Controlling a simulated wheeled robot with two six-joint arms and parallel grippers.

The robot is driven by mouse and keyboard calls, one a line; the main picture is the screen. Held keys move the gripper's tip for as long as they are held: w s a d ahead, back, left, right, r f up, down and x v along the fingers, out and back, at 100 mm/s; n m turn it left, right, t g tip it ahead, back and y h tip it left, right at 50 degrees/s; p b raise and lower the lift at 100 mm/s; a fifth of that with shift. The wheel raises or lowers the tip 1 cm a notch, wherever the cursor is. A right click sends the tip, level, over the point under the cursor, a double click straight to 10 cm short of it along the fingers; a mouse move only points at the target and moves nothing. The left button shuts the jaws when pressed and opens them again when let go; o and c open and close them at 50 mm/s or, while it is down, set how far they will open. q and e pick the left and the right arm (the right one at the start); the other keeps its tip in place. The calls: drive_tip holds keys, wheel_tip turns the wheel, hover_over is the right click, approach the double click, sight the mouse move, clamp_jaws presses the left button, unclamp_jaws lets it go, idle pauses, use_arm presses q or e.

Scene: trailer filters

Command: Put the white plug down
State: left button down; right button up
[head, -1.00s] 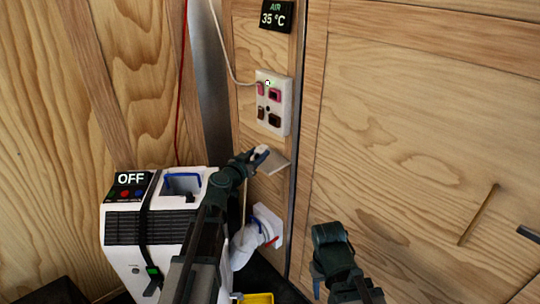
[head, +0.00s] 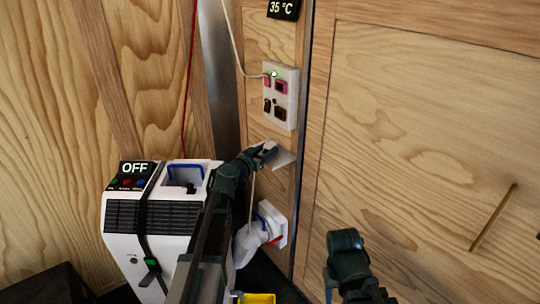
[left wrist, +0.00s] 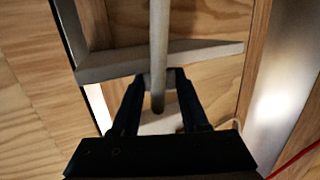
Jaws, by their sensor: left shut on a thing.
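My left gripper (head: 266,152) is shut on the white plug (left wrist: 158,78), at the small pale shelf (head: 285,159) on the wooden wall panel. The plug is mostly hidden by the fingers; I cannot tell whether it touches the shelf. In the left wrist view a pale rod-like cord or plug body runs between the fingertips and past the shelf edge (left wrist: 205,53). In the head view a thin white cord (head: 252,190) hangs below the gripper. My right gripper (head: 332,285) is low at the right; its fingers are barely seen.
A white socket plate (head: 281,95) with pink and dark inserts is above the shelf; a white cord (head: 233,42) reaches it. A white unit reading OFF (head: 148,222) stands at left, with a white hose (head: 248,243) to the wall. A yellow object (head: 258,298) is at the bottom.

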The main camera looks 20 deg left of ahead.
use_arm(q)
drive_tip(key=shift+r, duration=0.1)
drive_tip(key=shift+f+b, duration=0.55)
drive_tip(key=shift+f, duration=0.05)
drive_tip(key=shift+c, duration=2.1)
unclamp_jaws()
drive_tip(key=shift+r, duration=0.1)
drive_tip(key=shift+r, duration=0.1)
drive_tip(key=shift+r+p, duration=0.3)
drive_tip(key=shift+p, duration=0.2)
drive_tip(key=p+v, duration=0.1)
drive_tip(key=v, duration=1.1)
drive_tip(key=shift+p, duration=0.35)
drive_tip(key=shift+a, duration=0.15)
